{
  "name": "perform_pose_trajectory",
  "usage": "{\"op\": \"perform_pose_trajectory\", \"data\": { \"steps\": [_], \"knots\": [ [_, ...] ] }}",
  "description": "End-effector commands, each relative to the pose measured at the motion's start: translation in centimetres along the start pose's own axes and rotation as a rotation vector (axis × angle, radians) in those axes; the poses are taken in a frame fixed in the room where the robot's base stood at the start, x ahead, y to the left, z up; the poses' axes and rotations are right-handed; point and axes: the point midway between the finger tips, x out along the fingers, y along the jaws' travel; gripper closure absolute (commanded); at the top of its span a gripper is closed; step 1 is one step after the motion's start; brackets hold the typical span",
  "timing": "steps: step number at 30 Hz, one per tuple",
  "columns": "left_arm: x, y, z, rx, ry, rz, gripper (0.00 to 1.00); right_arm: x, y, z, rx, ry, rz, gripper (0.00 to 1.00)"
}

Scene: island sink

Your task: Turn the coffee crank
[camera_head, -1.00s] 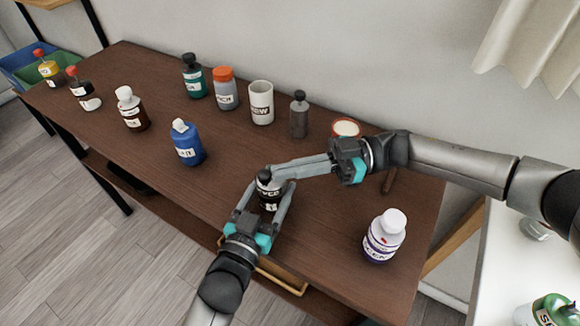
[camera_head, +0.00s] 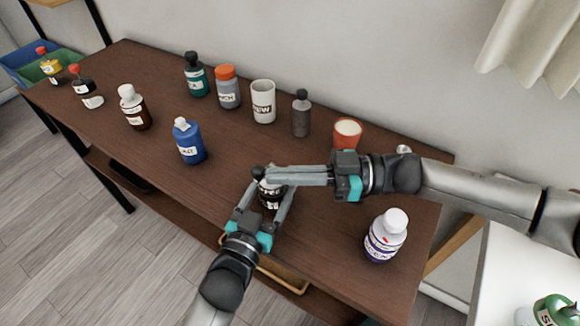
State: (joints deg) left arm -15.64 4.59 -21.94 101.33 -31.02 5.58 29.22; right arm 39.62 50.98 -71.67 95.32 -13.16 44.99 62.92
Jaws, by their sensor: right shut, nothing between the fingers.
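The coffee grinder (camera_head: 270,196) is a small dark jar-like body with a white-lettered label, standing near the table's front edge. A black round knob (camera_head: 257,172), apparently the end of its crank, shows at the grinder's upper left. My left gripper (camera_head: 270,190) comes from below, its fingers on both sides of the grinder's body and seemingly touching it. My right gripper (camera_head: 268,176) comes from the right, shut and empty, its fingertips over the grinder's top beside the knob. The fingers hide most of the crank; I cannot tell whether they touch the knob.
On the brown table (camera_head: 230,185), a blue bottle (camera_head: 188,141) stands left of the grinder and a white bottle (camera_head: 385,236) at right. A white mug (camera_head: 263,101), a red cup (camera_head: 347,133) and several bottles stand toward the back and left. The table between them is clear.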

Motion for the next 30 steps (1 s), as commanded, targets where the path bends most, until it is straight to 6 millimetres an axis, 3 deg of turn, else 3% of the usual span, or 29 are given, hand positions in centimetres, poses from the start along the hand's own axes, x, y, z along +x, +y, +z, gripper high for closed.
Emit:
{"op": "perform_pose_trajectory", "data": {
  "steps": [5,12,18,30],
  "knots": [
    [0.0,0.0,0.0,0.0,-0.001,0.0,0.91,-2.6,0.1,0.1,0.0,-0.005,0.006,1.0],
    [0.0,0.0,0.0,0.0,0.0,0.0,0.91,-7.8,0.1,0.1,0.001,-0.005,0.007,1.0],
    [0.0,0.0,0.0,0.0,0.0,0.0,0.91,-10.8,0.1,0.1,0.001,-0.003,0.005,1.0],
    [0.0,0.0,0.0,0.0,0.0,0.0,0.91,-11.9,0.0,0.0,0.0,-0.001,0.004,1.0]
  ]
}}
